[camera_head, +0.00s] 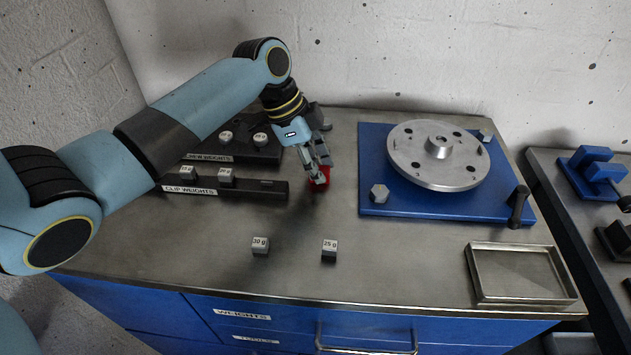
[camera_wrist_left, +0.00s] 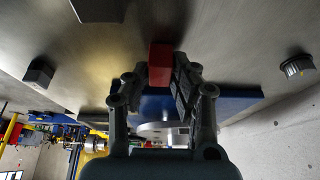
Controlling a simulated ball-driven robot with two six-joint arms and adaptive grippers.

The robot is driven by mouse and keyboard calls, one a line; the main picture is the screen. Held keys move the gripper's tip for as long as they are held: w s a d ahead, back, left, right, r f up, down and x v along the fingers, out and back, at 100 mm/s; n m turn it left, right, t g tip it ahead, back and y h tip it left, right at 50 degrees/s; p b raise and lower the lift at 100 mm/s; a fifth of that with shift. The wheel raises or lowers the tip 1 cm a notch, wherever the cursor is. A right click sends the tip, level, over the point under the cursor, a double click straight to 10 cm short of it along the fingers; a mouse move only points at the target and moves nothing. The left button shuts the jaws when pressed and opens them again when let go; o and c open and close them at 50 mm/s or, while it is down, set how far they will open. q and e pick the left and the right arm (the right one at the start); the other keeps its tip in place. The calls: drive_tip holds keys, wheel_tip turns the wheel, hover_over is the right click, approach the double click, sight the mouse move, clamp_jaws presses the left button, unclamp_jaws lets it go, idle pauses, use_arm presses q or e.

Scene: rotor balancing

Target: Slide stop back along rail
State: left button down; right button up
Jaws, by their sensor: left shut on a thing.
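A small red block (camera_head: 320,182), which appears to be the stop, is at the tips of my left gripper (camera_head: 318,164), low over the steel bench top. My left gripper is shut on it, and its fingers cover part of the block in the head view. In the left wrist view the red block (camera_wrist_left: 160,60) shows between the two fingertips (camera_wrist_left: 162,80). I cannot make out a rail under the block, nor whether the block touches the bench. My right gripper is not in view.
Left of the gripper are the black clip-weights rack (camera_head: 230,188) and another weights rack (camera_head: 215,148). A blue plate (camera_head: 440,208) with a metal rotor disc (camera_head: 440,155) stands right. Weights marked 30 g (camera_head: 260,246) and 25 g (camera_head: 329,249) and an empty tray (camera_head: 520,275) are in front.

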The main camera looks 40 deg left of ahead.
use_arm(q)
drive_tip(key=w+a, duration=0.1)
drive_tip(key=w+a+b, duration=0.1)
drive_tip(key=w, duration=0.1)
drive_tip(key=w+a, duration=0.1)
drive_tip(key=w, duration=0.1)
drive_tip(key=shift+f+b, duration=0.15)
drive_tip(key=shift+b, duration=0.2)
drive_tip(key=shift+w+a, duration=0.1)
drive_tip(key=shift+w, duration=0.05)
drive_tip(key=c, duration=1.1)
unclamp_jaws()
drive_tip(key=shift+r, duration=0.25)
drive_tip(key=v, duration=1.1)
drive_tip(key=shift+a+r, duration=0.15)
drive_tip(key=shift+r, duration=0.2)
